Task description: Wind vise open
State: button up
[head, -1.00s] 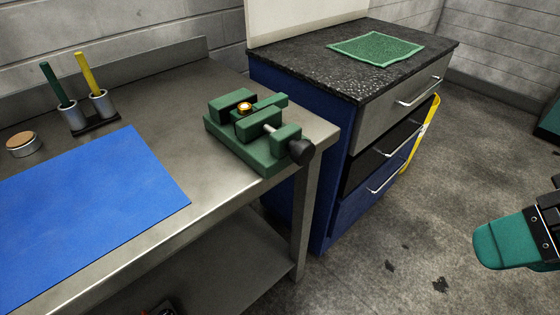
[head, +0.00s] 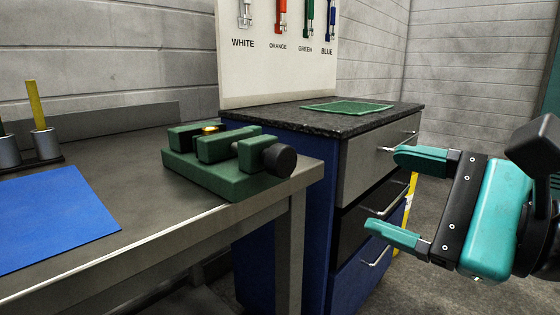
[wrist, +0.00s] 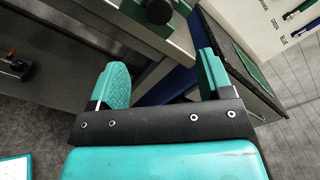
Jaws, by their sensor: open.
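The green vise (head: 225,160) stands near the right end of the metal workbench in the head view. Its dark round knob (head: 280,159) faces the right front. A brass-coloured round piece (head: 212,129) shows between the vise blocks. My gripper (head: 395,197) is open and empty, right of the vise and well apart from it, with its teal fingers pointing left. In the wrist view the knob (wrist: 158,11) shows at the top, beyond and between the spread fingers (wrist: 163,75).
A blue mat (head: 55,215) and a holder with cups (head: 45,147) lie left on the workbench (head: 150,215). A blue drawer cabinet (head: 310,180) with a green cloth (head: 347,107) stands behind. A tool board (head: 290,75) rises above it.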

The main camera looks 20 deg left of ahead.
aim_at(285, 160)
jog(key=p+x, duration=0.9)
jog(key=x, duration=0.6)
jog(key=shift+s, duration=0.15)
jog(key=shift+w+a, duration=0.3)
jog(key=shift+a, duration=0.35)
jog(key=c, duration=0.9)
